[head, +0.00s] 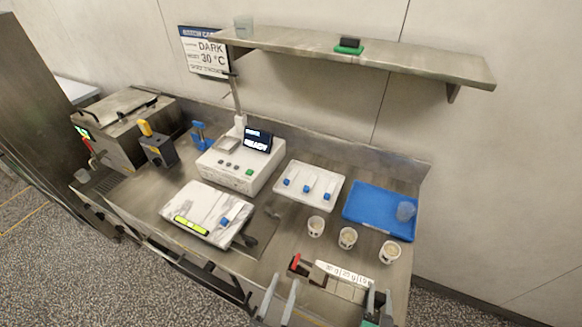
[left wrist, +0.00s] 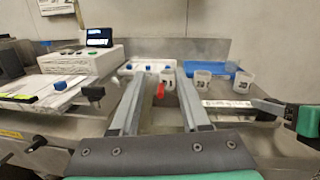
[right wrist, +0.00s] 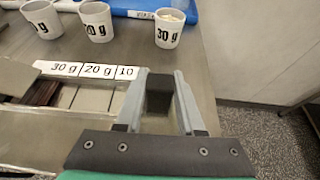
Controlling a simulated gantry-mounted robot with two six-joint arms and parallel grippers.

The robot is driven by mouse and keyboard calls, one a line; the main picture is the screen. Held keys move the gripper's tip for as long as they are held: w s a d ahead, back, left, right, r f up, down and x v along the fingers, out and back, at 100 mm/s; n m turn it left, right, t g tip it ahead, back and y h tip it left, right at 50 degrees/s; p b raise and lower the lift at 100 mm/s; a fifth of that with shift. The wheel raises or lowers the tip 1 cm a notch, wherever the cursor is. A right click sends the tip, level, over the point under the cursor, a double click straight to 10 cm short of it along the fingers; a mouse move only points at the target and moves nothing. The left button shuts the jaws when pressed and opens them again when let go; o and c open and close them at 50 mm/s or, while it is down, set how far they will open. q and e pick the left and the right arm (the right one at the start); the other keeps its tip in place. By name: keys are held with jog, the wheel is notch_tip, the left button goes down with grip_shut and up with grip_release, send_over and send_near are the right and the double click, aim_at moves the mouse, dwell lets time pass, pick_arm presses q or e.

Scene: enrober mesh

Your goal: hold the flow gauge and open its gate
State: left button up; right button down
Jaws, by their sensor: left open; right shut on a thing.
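The flow gauge (head: 343,272) lies near the front edge of the bench, with a white scale strip marked in grams; the strip also shows in the right wrist view (right wrist: 85,70). My right gripper (head: 379,293) is shut on the dark block (right wrist: 158,95) at the gauge's right end. A red gate tab (head: 296,262) stands at the gauge's left end. My left gripper (head: 284,283) is open and empty in front of it. In the left wrist view the red tab (left wrist: 160,90) appears between the open fingers; whether they touch it cannot be told.
Several 30 g and 20 g cups (head: 347,238) stand just behind the gauge. A blue tray (head: 375,190), a white tray with blue-knobbed items (head: 290,170), a white machine with a READY screen (head: 215,165) and a marble slab (head: 180,205) lie further back and left.

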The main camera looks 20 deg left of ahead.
pick_arm(q)
jog(key=w+a+r+n+t+y, duration=0.1)
jog(key=w+a+r+t+y, duration=0.1)
jog(key=w+r, duration=0.5)
jog(key=w+a+r+n+t+y, duration=0.1)
jog(key=w+r, duration=0.7)
jog(key=r, duration=0.8)
jog(key=shift+a+r+n+t+y, duration=0.15)
jog(key=shift+a+n+t+y, duration=0.3)
jog(key=shift+a+y, duration=0.4)
pick_arm(e)
jog(key=shift+c, duration=2.2)
grip_release()
jog(key=shift+s, duration=0.15)
jog(key=v, duration=1.2)
jog(key=shift+r, duration=0.1)
